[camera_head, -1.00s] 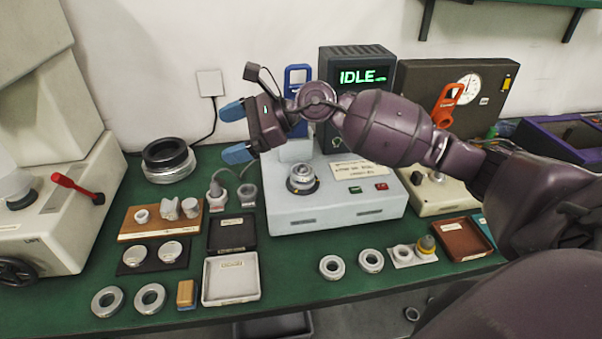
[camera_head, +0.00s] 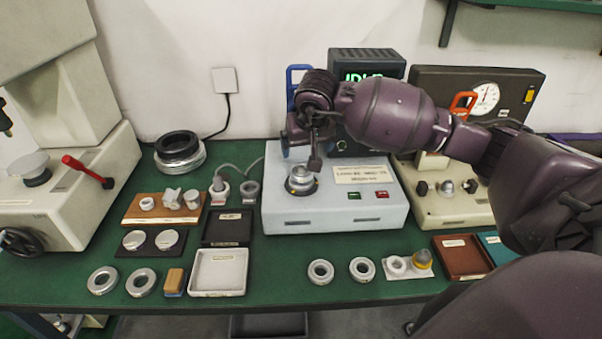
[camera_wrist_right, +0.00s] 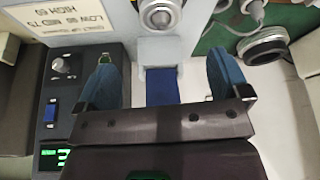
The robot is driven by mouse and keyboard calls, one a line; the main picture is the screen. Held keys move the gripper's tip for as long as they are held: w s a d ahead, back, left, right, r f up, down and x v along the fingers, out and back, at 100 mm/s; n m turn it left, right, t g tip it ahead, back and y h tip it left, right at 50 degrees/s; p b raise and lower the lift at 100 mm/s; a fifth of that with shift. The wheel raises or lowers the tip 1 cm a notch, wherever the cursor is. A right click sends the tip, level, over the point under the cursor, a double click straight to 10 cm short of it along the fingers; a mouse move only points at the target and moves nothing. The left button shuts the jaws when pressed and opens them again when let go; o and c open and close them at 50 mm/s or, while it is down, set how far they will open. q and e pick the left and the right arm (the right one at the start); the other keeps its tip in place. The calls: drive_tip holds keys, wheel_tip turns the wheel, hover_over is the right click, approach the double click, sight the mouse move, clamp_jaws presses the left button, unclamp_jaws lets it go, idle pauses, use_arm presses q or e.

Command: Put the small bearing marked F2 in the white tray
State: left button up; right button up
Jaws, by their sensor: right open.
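The white tray (camera_head: 218,291) lies at the front of the green bench and looks empty. Two bearing rings (camera_head: 320,271) (camera_head: 362,269) lie at the front, right of the tray, and two more (camera_head: 102,281) (camera_head: 141,282) lie to its left. A metal ring-shaped part (camera_head: 300,181) sits on the grey machine, and it shows at the top of the right wrist view (camera_wrist_right: 160,15). I cannot read an F2 mark on any of them. My right gripper (camera_wrist_right: 166,80) is open and empty, above the back of the machine. My left gripper is out of view.
The grey machine (camera_head: 290,214) and its dark display (camera_head: 367,66) stand under my right arm. A black tray (camera_head: 228,238) lies behind the white one. A wooden block (camera_head: 174,281) is left of it, and a brown tray (camera_head: 463,262) is at right.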

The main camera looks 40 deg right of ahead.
sight(302, 167)
drive_tip(key=x, duration=1)
drive_tip(key=shift+w+f, duration=0.2)
drive_tip(key=c, duration=1.2)
drive_tip(key=shift+r, duration=0.1)
